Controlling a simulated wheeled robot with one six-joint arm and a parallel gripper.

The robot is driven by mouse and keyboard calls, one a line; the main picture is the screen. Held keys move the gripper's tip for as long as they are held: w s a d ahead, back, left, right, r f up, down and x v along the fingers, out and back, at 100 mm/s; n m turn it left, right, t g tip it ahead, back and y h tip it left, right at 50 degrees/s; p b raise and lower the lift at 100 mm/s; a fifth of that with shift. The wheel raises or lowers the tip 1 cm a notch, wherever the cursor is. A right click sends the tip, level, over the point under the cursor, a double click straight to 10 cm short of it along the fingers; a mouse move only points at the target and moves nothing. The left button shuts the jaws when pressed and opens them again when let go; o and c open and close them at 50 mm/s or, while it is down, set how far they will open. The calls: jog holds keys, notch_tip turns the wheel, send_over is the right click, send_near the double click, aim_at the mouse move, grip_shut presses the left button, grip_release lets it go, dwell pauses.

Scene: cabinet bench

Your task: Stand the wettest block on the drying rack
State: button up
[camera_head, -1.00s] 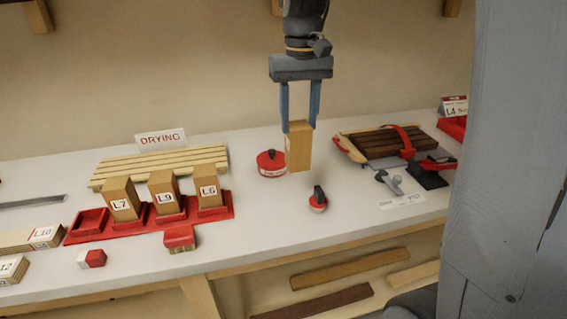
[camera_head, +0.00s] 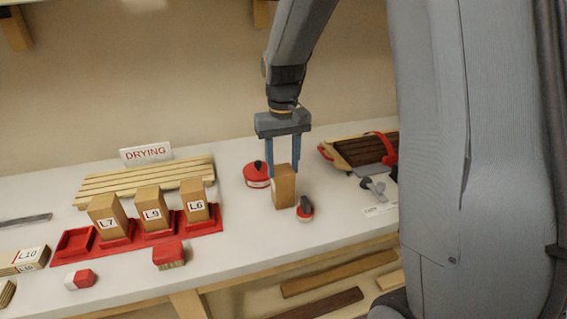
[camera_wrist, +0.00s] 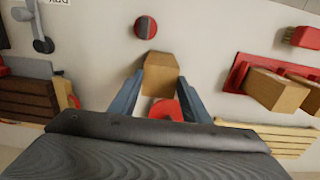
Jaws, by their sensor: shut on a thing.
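My gripper (camera_head: 283,172) is shut on a plain wooden block (camera_head: 286,188), held upright; the wrist view shows the block (camera_wrist: 160,76) between the blue fingers. Its base is at or just above the bench; I cannot tell which. No label shows on its visible faces. The slatted drying rack (camera_head: 140,180) lies to the left, below the DRYING sign (camera_head: 146,153), with its visible slats bare. Blocks L7 (camera_head: 108,220), L9 (camera_head: 153,212) and L6 (camera_head: 197,203) stand in a red holder (camera_head: 76,242) before the rack; its leftmost slot is empty.
A red round tin (camera_head: 257,175) stands just left of the held block, and a red-and-black knobbed tool (camera_head: 305,209) just right. A red brush (camera_head: 169,255) and a red-and-white piece (camera_head: 80,280) lie in front of the holder. Clamped dark strips (camera_head: 360,150) are at right.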

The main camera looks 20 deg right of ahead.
jog(key=shift+f, duration=0.1)
jog(key=o, duration=1)
jog(key=shift+o, duration=0.2)
